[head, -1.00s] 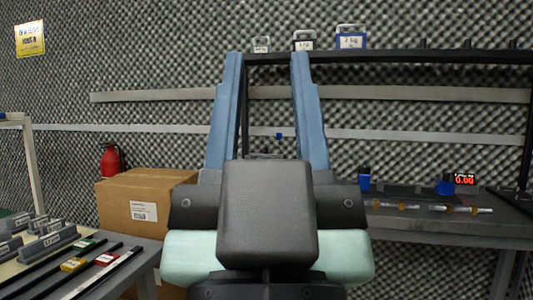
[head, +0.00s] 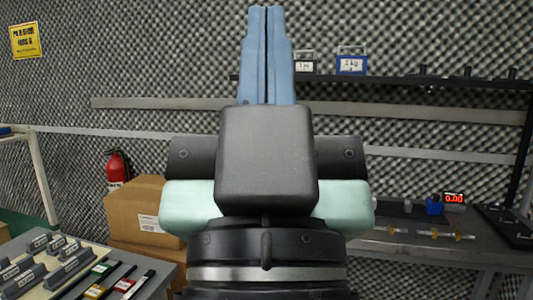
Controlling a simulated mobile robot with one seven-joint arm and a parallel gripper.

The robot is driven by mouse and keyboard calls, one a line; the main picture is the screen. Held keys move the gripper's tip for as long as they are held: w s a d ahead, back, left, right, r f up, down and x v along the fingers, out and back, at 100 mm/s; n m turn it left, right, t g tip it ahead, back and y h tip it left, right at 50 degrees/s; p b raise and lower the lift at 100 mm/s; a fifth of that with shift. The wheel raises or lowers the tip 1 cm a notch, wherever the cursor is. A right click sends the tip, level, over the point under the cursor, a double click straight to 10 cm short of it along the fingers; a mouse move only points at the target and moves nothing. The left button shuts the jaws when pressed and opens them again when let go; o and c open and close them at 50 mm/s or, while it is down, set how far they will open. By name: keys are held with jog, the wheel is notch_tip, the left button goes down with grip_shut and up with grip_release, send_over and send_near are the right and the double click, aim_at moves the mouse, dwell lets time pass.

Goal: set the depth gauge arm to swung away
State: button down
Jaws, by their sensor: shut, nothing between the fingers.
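My gripper (head: 267,14) points up in the middle of the head view, its two blue fingers shut together with nothing between them. It is in front of the foam wall, left of the weights on the shelf. On the grey bench (head: 497,243) at the right, a blue block (head: 435,207) stands beside a red digital display (head: 454,198) reading 0.00. A metal rod with brass-coloured parts (head: 425,233) lies in front of them. I cannot tell which part is the depth gauge arm or how it is set. My gripper and wrist hide the middle of the scene.
A dark shelf (head: 400,82) carries a blue-framed weight (head: 351,62) and a smaller weight (head: 304,63). Cardboard boxes (head: 130,214) and a red extinguisher (head: 117,169) stand at the left. A left table (head: 88,256) holds several grey labelled blocks and coloured bars.

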notch_tip(320, 180, up, 15)
jog(key=p, duration=1.2)
jog(key=shift+f, duration=0.2)
